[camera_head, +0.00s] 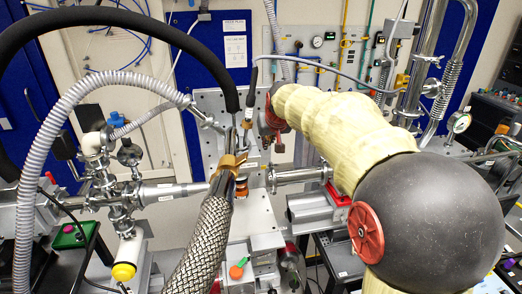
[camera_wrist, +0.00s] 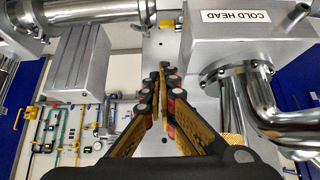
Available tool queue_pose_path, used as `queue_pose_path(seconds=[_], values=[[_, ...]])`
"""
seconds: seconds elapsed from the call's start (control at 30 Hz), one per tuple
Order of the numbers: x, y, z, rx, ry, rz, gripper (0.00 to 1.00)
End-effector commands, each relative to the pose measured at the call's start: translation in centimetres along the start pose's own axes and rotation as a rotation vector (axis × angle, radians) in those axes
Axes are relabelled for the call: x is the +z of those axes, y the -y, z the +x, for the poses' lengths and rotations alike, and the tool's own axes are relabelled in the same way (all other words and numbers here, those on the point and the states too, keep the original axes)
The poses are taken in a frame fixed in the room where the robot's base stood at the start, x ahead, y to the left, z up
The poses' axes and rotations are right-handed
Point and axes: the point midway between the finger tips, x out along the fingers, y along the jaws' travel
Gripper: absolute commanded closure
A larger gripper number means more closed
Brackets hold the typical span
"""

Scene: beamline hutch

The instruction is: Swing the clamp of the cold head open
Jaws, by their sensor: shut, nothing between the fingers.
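The cold head (camera_wrist: 205,50) is a grey metal box at the upper right of the wrist view, with its label upside down. A bright steel flange ring (camera_wrist: 232,72) joins a bent pipe to its lower side. A second ring with a clamp-like band (camera_wrist: 147,14) sits on a pipe at the top left. I cannot tell which one is the clamp, or whether it is open. My gripper (camera_wrist: 162,76) is shut and empty, its fingers pointing at the pale plate between these parts. They appear apart from both rings. In the head view my arm largely hides my gripper.
A braided hose (camera_head: 201,246) with a brass fitting rises close in front in the head view. A grey corrugated hose (camera_head: 31,190) arches at the left beside a steel valve cross (camera_head: 122,192). A horizontal steel pipe (camera_head: 300,174) runs beneath my arm. Little room is free.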

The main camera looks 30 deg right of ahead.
Motion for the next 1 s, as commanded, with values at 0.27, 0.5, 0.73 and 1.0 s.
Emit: queue_pose_path(seconds=[0.27,0.5,0.73,1.0], values=[[0.2,0.0,4.5,0.0,0.006,-0.001,1.0],[0.2,0.0,8.3,0.0,0.006,-0.001,1.0],[1.4,0.1,8.5,0.0,0.001,-0.001,1.0],[3.1,0.0,7.2,0.0,0.003,-0.001,1.0]])
